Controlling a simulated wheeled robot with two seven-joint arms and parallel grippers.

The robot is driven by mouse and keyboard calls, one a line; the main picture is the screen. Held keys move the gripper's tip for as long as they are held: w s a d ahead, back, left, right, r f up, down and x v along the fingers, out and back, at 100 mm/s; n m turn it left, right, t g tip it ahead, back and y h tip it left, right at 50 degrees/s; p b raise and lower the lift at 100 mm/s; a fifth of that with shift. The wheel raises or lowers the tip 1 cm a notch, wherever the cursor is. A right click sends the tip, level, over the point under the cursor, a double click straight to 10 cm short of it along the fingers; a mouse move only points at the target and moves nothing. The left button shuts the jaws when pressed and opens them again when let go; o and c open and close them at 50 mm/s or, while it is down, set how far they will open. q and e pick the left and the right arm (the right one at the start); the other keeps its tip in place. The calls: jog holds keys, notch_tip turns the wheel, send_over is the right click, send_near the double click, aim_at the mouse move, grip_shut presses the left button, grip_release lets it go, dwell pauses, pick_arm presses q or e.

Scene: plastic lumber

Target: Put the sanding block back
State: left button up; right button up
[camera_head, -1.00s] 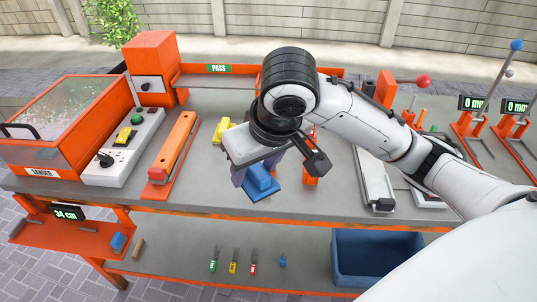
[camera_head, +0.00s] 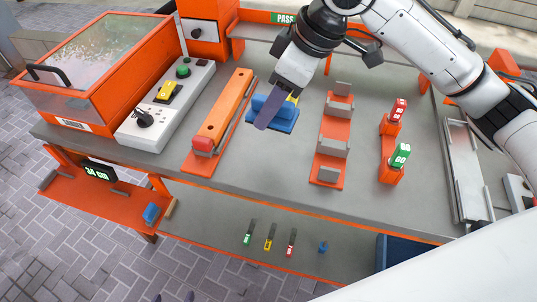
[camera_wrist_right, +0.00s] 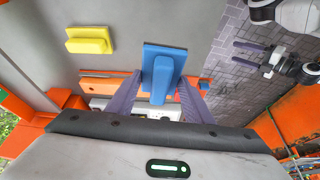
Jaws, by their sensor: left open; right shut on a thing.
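The blue sanding block (camera_head: 273,118), a flat blue plate with a raised handle, is in my right gripper (camera_head: 270,108) over the grey bench. It also shows in the right wrist view (camera_wrist_right: 163,55), with its handle between the two purple fingers of my right gripper (camera_wrist_right: 161,94). I cannot tell whether its plate touches the bench. A yellow block of like shape (camera_wrist_right: 89,40) lies on the bench; in the head view it is mostly hidden behind my right gripper. My left gripper (camera_wrist_right: 259,58) is open and empty, above the paving, away from the bench.
An orange bar with a red end (camera_head: 224,110) lies left of the blue block. To its right stand an orange rack with grey uprights (camera_head: 333,140) and green and red tags (camera_head: 400,154).

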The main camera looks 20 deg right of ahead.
jog(key=shift+w+a+f+n, duration=0.2)
jog(key=shift+w+a+n, duration=0.1)
jog(key=shift+n, duration=0.1)
send_over(262, 148)
jog(key=s+d, duration=0.1)
notch_tip(262, 148, down, 5)
jog(key=shift+d+f+b, duration=0.1)
jog(key=shift+b, duration=0.25)
jog(key=shift+f, duration=0.6)
notch_tip(262, 148, down, 3)
jog(key=shift+f, duration=0.15)
pick_arm(q)
jog(key=shift+w+d+f, duration=0.2)
jog(key=shift+w+f, duration=0.05)
jog(key=shift+w, duration=0.35)
jog(key=shift+s, duration=0.1)
